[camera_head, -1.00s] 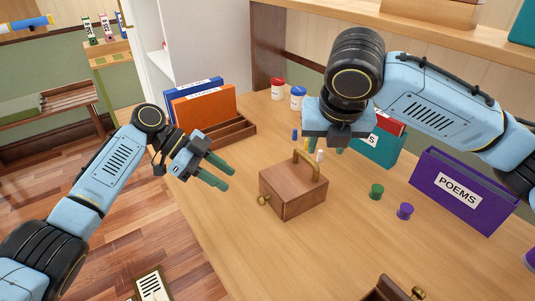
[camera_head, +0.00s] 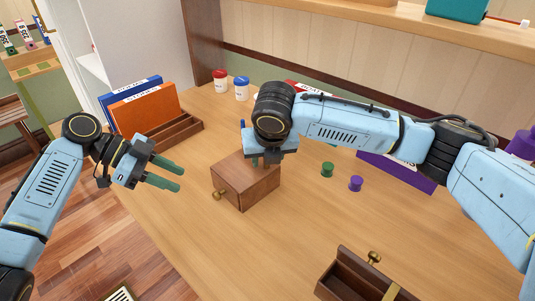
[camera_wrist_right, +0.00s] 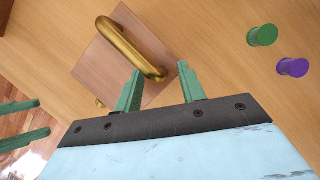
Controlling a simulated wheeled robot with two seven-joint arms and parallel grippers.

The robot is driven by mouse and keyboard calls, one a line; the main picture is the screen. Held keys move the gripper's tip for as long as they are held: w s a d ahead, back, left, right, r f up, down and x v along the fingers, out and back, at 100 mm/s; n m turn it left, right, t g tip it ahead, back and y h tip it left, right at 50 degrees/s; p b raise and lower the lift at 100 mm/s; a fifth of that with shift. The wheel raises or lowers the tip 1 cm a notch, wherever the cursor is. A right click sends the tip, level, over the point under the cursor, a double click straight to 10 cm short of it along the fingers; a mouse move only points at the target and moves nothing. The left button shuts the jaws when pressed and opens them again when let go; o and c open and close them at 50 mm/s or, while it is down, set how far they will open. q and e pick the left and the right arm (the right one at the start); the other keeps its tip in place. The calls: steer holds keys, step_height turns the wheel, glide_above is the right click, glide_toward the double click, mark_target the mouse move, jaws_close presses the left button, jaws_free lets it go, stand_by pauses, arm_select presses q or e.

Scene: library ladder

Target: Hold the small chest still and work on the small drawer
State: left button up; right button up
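The small wooden chest (camera_head: 240,187) stands on the table. A brass knob (camera_head: 219,194) on its left face marks the small drawer's side; the drawer looks shut. My right gripper (camera_head: 268,160) is over the chest and hides its top in the head view. In the right wrist view the right gripper (camera_wrist_right: 160,82) is open, its green fingers on either side of one end of the brass handle (camera_wrist_right: 132,48), with no clear grip. My left gripper (camera_head: 172,174) is open and empty, left of the chest and apart from it.
An open wooden box with a brass knob (camera_head: 374,257) sits at the front right. Green (camera_head: 327,170) and purple (camera_head: 356,184) pegs stand right of the chest. An orange binder (camera_head: 146,113) and a wooden tray (camera_head: 182,134) are behind left.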

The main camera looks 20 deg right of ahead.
jaws_close()
arm_select(q)
steer(key=shift+o, duration=0.6)
steer(key=s+r+n+t+y, duration=0.1)
steer(key=s+r+n+t, duration=0.2)
steer(key=s+n+t, duration=0.3)
steer(key=shift+n, duration=0.7)
steer(key=x, duration=0.4)
steer(key=w+x, duration=0.1)
steer(key=x, duration=0.3)
steer(key=a+x, duration=0.1)
steer(key=x, duration=0.3)
steer(key=shift+w+f, duration=0.15)
steer(key=shift+f, duration=0.05)
